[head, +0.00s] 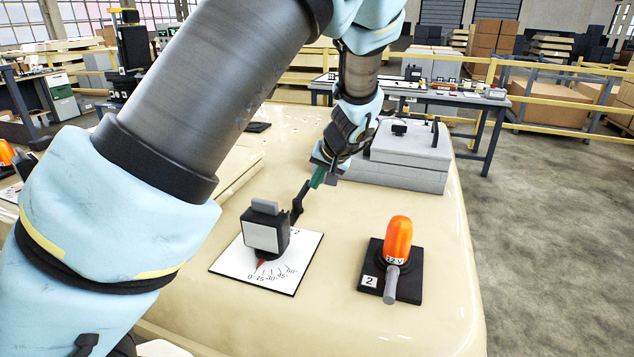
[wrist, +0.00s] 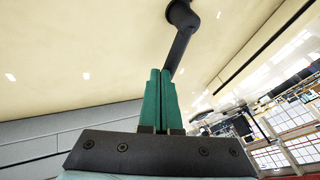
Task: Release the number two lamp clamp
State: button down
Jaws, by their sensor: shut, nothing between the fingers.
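The number two lamp (head: 266,232) is a black box with a pale face, standing on a white scale plate (head: 295,262) marked 0 to 60. A red pointer (head: 261,264) sits at the low end of the scale. The black clamp lever (head: 298,203) rises behind the lamp, slanting up to the right. In the wrist view the lever (wrist: 181,45) runs from a round boss down to the fingertips. My gripper (head: 317,178) has green fingers, shut and empty, at the lever's upper end. The fingers (wrist: 160,75) overlap the lever there; I cannot tell whether they touch it.
An orange 12 V lamp (head: 398,240) with a grey lever stands on a black base (head: 371,280) labelled 2, to the right. A grey box (head: 410,150) lies behind my gripper. The cream surface (head: 330,320) in front is clear.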

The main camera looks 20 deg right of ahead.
jog(key=shift+w+a+n+y, duration=0.1)
jog(key=shift+w+n+y, duration=0.2)
jog(key=shift+n, duration=0.1)
jog(key=n+y, duration=0.1)
jog(key=w+a+n+b, duration=0.1)
jog(key=n, duration=0.1)
jog(key=shift+w+f+g+y, duration=0.1)
jog(key=shift+w+g+y, duration=0.15)
jog(key=shift+g+y, duration=0.15)
jog(key=n, duration=0.1)
jog(key=w+a+n+g+y, duration=0.1)
jog(key=n, duration=0.1)
jog(key=a+n+y, duration=0.1)
jog(key=n, duration=0.1)
jog(key=shift+w+g, duration=0.3)
jog(key=shift+g, duration=0.1)
jog(key=a+n+g, duration=0.2)
jog(key=n, duration=0.1)
jog(key=n+g+y, duration=0.1)
jog(key=n, duration=0.1)
jog(key=shift+w+a, duration=0.3)
jog(key=shift+a, duration=0.1)
jog(key=shift+s+a+n+g, duration=0.1)
jog(key=shift+a+n+g, duration=0.5)
jog(key=shift+n, duration=0.6)
jog(key=shift+s+a, duration=0.1)
jog(key=shift+a, duration=0.25)
